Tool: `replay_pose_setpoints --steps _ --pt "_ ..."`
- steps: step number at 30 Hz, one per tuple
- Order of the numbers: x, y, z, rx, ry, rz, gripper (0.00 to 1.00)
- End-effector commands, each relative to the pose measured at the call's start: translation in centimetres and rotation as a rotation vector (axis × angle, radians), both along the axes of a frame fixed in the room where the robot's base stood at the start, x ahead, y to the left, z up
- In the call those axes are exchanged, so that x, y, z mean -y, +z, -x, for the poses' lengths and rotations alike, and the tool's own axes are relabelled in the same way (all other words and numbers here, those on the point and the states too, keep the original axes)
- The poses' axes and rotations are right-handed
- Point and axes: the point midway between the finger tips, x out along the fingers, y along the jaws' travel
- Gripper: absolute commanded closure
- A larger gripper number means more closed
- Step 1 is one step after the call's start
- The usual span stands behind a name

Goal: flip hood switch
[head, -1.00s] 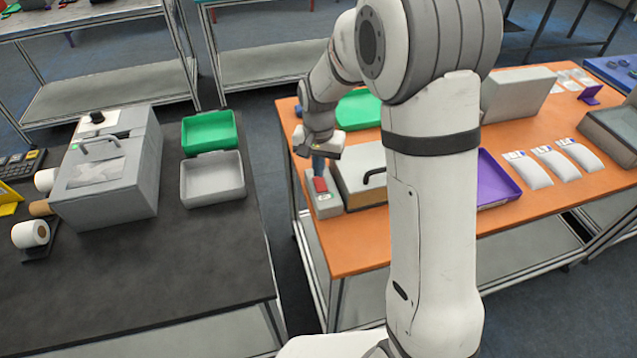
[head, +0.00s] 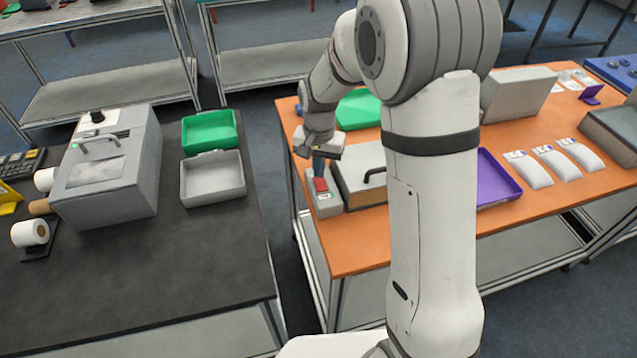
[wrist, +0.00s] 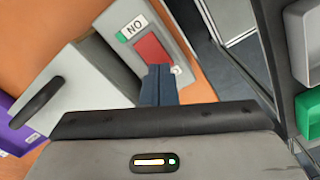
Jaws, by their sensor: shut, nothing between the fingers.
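The switch is a red rocker (head: 321,184) on a narrow grey box (head: 325,204) at the left end of the orange table. In the wrist view the red rocker (wrist: 152,48) sits beside a white label with a green patch; the lettering appears as "NO" from this angle. My gripper (head: 319,169) points down over the switch box. Its dark fingers (wrist: 159,72) are shut and empty, with the tips at the rocker's lower edge. I cannot tell whether they touch it. They hide part of the box there.
A grey-lidded box with a black handle (head: 374,174) stands right beside the switch box. A green tray (head: 358,110) lies behind, and a purple tray (head: 497,178) to the right. A grey machine (head: 112,180) and two bins stand on the dark table at left, across a floor gap.

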Motion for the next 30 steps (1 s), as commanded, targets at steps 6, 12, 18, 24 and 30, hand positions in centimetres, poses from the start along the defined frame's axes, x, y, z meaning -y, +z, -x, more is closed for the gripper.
replay_pose_setpoints --steps 6,12,18,24,30 --pt "0.0 -0.4 0.0 0.0 0.0 0.0 1.0" --pt "0.0 -0.7 0.0 0.0 0.0 0.0 1.0" --pt "0.0 -1.0 0.0 0.0 0.0 0.0 1.0" --pt "0.0 -1.3 0.0 0.0 0.0 0.0 1.0" --pt "0.0 -1.4 0.0 -0.001 0.0 0.0 1.0"
